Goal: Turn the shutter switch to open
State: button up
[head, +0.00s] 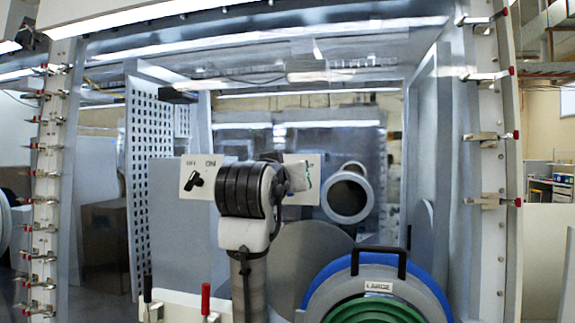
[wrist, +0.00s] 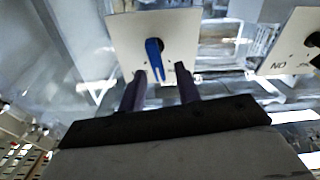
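A white panel (wrist: 125,30) with a blue lever switch (wrist: 153,47) is straight ahead in the wrist view; its small markings are unreadable. I take this as the shutter switch. The lever's free end points down in that picture, slightly right. My gripper (wrist: 161,74) is open, one dark finger on each side of the lever's end, with visible gaps. I cannot tell whether the fingertips reach as deep as the lever. In the head view the same panel (head: 313,163) is partly hidden behind my wrist and gripper (head: 298,178).
A second white panel (head: 190,188) marked OFF and ON, with a black switch, is left in the head view; it shows upside down in the wrist view (wrist: 290,45). A round port (head: 347,193) is right of my gripper. A green and blue ring labelled LARGE (head: 378,287) stands lower right.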

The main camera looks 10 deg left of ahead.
jog(key=shift+w, duration=0.8)
grip_shut()
jog(key=shift+d+m, duration=0.15)
jog(key=shift+m, duration=0.95)
grip_release()
jog(key=shift+s, duration=0.15)
jog(key=s+b, duration=0.5)
jog(key=s, duration=0.8)
jog(key=shift+s+a+b, duration=0.35)
jog(key=shift+a, duration=0.05)
